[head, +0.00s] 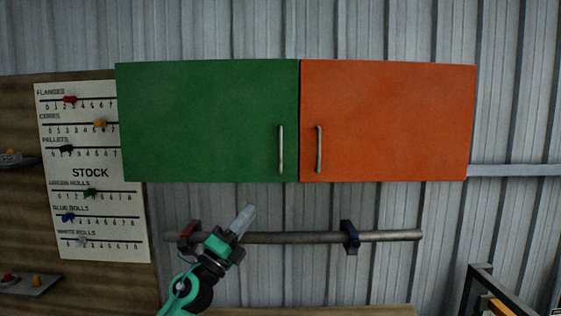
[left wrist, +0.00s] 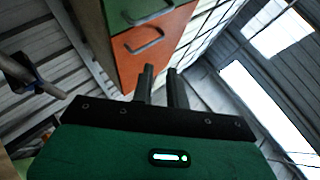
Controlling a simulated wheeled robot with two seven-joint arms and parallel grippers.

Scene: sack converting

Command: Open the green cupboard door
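The green cupboard door (head: 205,120) is the left door of a wall cupboard and looks shut. Its upright metal handle (head: 281,150) is near its right edge. My left gripper (head: 246,218) is below the green door and left of the handle, apart from both. In the left wrist view its two fingers (left wrist: 162,88) have a narrow gap with nothing between them. The green door (left wrist: 122,8) and its handle (left wrist: 150,14) show there beyond the fingers, at the top. My right gripper is in neither view.
The orange door (head: 390,120), with its own handle (head: 319,149), is shut beside the green one. A grey rail (head: 295,238) with a blue bracket (head: 350,238) runs below the cupboard. A white stock board (head: 90,180) hangs at left. A dark frame (head: 478,285) stands lower right.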

